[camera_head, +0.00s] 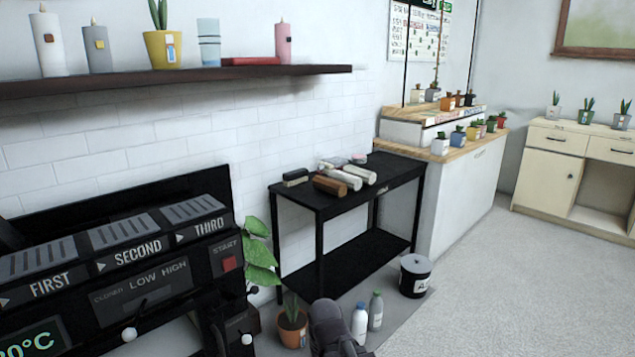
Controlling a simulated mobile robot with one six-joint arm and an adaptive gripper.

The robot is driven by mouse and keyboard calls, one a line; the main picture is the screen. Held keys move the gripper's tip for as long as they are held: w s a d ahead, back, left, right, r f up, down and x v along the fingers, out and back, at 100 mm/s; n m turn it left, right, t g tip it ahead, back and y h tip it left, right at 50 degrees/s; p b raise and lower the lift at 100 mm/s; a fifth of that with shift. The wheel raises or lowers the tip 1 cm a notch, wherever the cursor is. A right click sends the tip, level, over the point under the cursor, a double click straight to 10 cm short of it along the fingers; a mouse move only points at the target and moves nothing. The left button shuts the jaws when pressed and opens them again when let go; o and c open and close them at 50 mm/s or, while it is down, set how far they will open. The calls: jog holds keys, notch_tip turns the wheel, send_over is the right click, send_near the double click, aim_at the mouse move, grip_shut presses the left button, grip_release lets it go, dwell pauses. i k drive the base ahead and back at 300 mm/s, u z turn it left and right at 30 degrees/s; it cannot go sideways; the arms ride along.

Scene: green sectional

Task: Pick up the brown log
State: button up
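A brown log (329,185) lies on the black table (290,193), near the front edge of its top. It is a short, dark brown block lying on its side. A paler, pinkish-brown log (344,177) and a white log (361,173) lie close beside it on the right. Whether they touch is too small to tell. A dark grey piece of what looks like my arm shows at the bottom middle, well below and in front of the table. My gripper's fingers do not show.
A black item (295,178) lies left of the logs. A potted plant (292,325), two bottles (359,322) (376,311) and a black bucket (415,276) stand on the floor before the table. A black oven-like unit (150,260) fills the lower left. Open floor (500,290) lies right.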

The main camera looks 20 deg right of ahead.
aim_at(331, 187)
jog(key=i, duration=1.65)
jog(key=z, duration=0.55)
